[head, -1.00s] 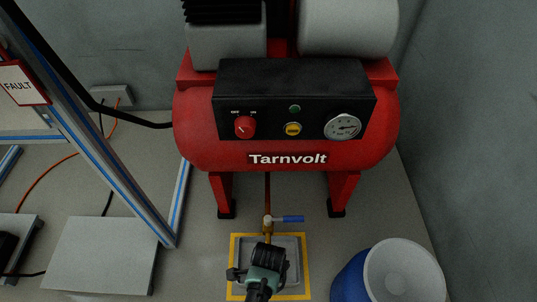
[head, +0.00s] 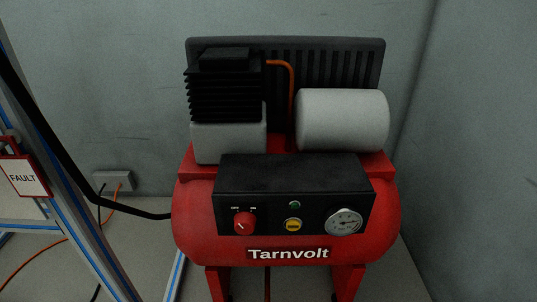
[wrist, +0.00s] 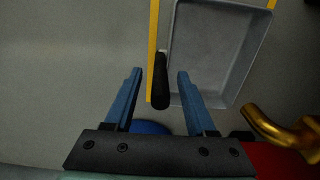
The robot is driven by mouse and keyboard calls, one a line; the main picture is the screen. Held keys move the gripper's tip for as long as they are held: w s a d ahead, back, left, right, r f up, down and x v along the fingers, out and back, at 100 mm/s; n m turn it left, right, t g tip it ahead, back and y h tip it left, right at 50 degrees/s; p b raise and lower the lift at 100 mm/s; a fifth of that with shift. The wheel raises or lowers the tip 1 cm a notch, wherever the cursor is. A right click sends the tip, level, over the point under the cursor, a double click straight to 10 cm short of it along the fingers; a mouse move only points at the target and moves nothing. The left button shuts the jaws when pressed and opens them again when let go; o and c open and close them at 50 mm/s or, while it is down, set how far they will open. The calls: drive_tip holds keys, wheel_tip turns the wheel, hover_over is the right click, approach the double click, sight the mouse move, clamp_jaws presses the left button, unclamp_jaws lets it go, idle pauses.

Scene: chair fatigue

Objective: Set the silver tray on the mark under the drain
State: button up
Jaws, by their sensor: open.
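The silver tray (wrist: 212,55) lies on the floor in the wrist view. A yellow outline (wrist: 153,45) marks the floor; its stripes show along the tray's left side and at the top right. A black handle-like bar (wrist: 161,85) at the tray's left edge is between my open fingers, with gaps on both sides. My gripper (wrist: 159,72) is open. The brass drain (wrist: 282,128) shows at the lower right. Tray, mark and gripper are out of the head view.
The red Tarnvolt compressor (head: 195,215) fills the middle of the head view. A frame with a FAULT sign (head: 24,179) stands at the left. Something blue (wrist: 150,127) shows behind my fingers in the wrist view. Bare floor (wrist: 70,60) is at the wrist view's left.

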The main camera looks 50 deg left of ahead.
wheel_tip(320, 180, up, 12)
drive_tip(key=p, duration=0.8)
